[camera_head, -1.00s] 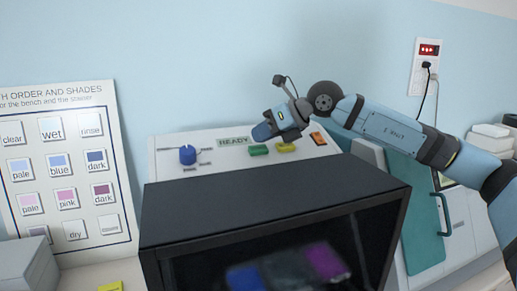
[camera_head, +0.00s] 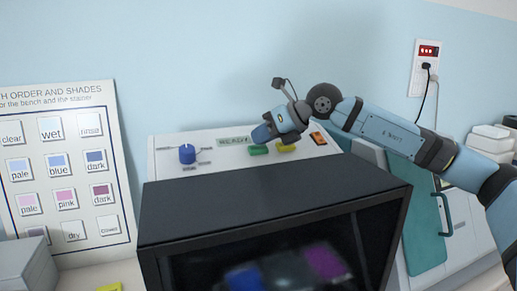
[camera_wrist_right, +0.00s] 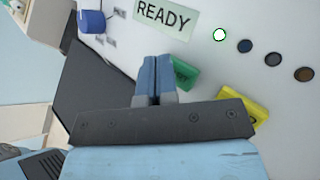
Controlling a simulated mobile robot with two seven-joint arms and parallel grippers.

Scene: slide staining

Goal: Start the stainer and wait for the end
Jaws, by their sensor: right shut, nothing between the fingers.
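The stainer (camera_head: 275,209) has a black-framed front and a white control panel on top. My right gripper (camera_head: 262,134) is shut and empty, just above the panel by the green button. In the right wrist view its blue fingers (camera_wrist_right: 155,75) partly cover the green button (camera_wrist_right: 185,73); I cannot tell whether they touch it. The yellow button (camera_wrist_right: 243,107) lies to the right. The READY label (camera_wrist_right: 165,15) is readable there.
A chart (camera_head: 65,170) of bath order and shades stands at the left. Blue and purple baths show dimly inside the stainer. A wall outlet (camera_head: 426,67) with a red display and plugged cable is at the upper right. A teal door (camera_head: 425,220) is at the right.

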